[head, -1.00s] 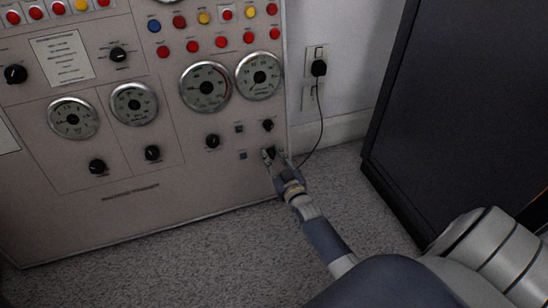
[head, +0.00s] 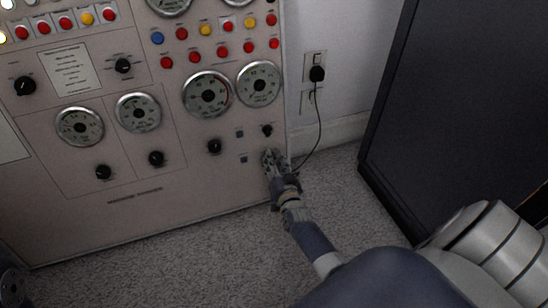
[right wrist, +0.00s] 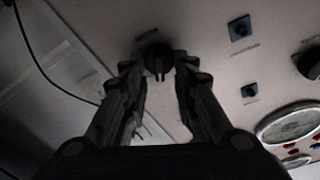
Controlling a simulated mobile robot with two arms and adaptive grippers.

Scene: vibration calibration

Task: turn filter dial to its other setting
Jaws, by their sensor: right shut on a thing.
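The small black dial at the panel's lower right shows between my fingertips in the right wrist view (right wrist: 158,57); I take it to be the filter dial. In the right wrist view my right gripper (right wrist: 160,72) is shut on the dial, one finger on each side. A pale pointer line shows on the dial's face, but its label and setting cannot be read.
A plug (head: 317,73) with a hanging cord is on the wall. A dark cabinet (head: 455,110) stands at right.

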